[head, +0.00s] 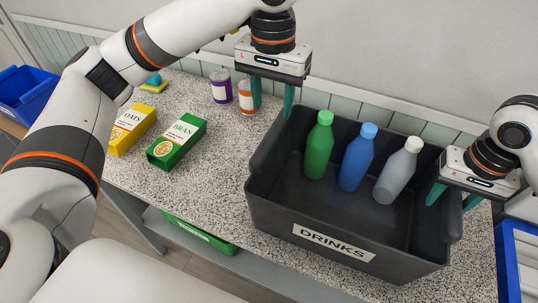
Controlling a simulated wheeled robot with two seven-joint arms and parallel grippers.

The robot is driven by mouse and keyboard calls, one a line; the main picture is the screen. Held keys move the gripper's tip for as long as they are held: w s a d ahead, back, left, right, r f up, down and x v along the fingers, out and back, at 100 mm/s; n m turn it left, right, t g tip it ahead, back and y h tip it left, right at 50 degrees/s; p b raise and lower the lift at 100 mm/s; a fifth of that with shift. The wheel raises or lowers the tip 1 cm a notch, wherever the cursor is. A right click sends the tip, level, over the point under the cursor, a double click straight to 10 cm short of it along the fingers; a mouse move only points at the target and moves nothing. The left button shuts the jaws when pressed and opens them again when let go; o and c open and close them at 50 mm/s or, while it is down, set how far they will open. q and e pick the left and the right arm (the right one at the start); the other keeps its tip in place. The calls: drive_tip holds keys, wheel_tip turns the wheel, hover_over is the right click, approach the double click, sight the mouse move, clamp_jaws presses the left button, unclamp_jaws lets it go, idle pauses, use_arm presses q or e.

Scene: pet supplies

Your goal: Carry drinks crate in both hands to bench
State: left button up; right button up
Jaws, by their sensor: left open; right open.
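The drinks crate (270,210) is a dark grey open box with a white DRINKS label on its front. It sits on a speckled counter and holds a green bottle (319,147), a blue bottle (356,160) and a grey bottle with a white cap (398,172), all upright. My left gripper (272,97) is open, its teal fingers pointing down near the crate's far left corner. My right gripper (451,197) is open at the crate's right wall, with fingers near the rim. I cannot tell whether either touches the crate. No separate bench can be made out.
Blue bins stand at far left (22,90) and right (516,262). A green crate (198,234) is below.

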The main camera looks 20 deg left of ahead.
wheel_tip(320, 180, up, 12)
drive_tip(key=shift+f, duration=0.15)
idle(0.3)
idle(0.4)
